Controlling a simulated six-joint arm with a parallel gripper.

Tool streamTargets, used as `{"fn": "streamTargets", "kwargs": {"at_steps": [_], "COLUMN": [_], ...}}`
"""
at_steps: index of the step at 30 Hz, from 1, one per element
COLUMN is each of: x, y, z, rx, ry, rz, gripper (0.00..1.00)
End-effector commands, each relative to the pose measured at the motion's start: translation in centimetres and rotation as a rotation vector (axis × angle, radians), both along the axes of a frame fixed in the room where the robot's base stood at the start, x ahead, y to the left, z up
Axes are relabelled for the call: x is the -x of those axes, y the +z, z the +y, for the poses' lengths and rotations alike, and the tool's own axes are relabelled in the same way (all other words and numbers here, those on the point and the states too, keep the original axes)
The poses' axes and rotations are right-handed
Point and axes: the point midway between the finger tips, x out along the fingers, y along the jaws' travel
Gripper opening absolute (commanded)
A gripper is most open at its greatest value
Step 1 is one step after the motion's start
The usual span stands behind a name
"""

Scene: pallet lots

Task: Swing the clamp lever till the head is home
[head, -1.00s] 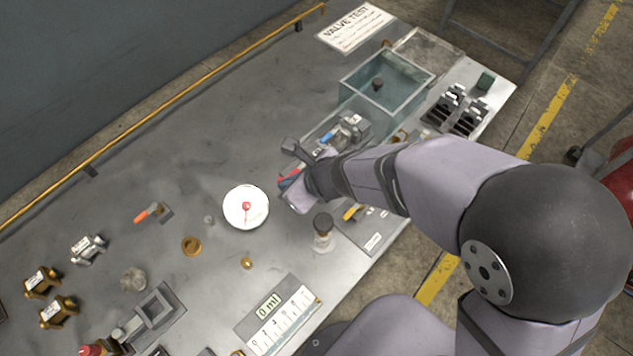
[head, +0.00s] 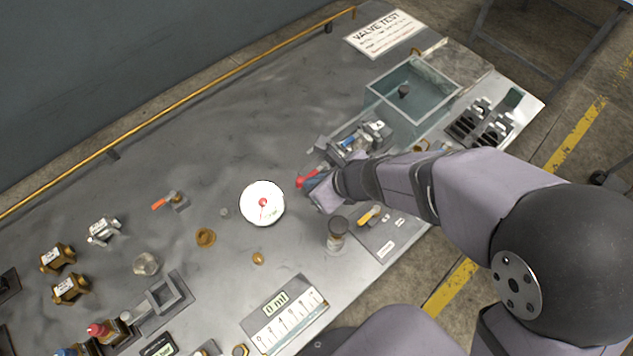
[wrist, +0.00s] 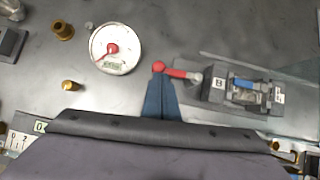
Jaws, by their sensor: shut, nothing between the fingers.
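The clamp lever (wrist: 180,73) is a red handle with a round red knob. It points left from a dark clamp fixture (wrist: 216,95) marked B in the wrist view. In the head view the lever's red knob (head: 301,182) shows just beyond my gripper. A metal valve with a blue handle (wrist: 246,84) sits in the fixture; the clamp head is too small to make out. My gripper (wrist: 160,78) has its blue fingers shut and empty. The fingertips are right at the knob and overlap its lower edge in the wrist view; contact cannot be told.
A round white gauge (head: 262,204) stands left of my gripper. A glass tank (head: 370,98) is behind the fixture, and a dark-capped jar (head: 337,232) is in front. Brass and steel fittings lie at left. The back middle of the bench is clear.

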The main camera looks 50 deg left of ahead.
Motion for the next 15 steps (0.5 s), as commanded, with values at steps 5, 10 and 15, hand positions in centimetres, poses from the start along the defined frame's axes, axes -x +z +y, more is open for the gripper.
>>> {"fn": "streamTargets", "kwargs": {"at_steps": [5, 10, 15], "x": [0.0, 0.2, 0.4], "y": [0.3, 1.0, 3.3], "z": [-0.7, -2.5, -4.7], "rx": [-0.001, -0.001, -0.004], "ry": [-0.001, -0.003, -0.002], "rz": [-0.001, 0.0, -0.002], "gripper": [0.0, 0.0, 0.0]}}
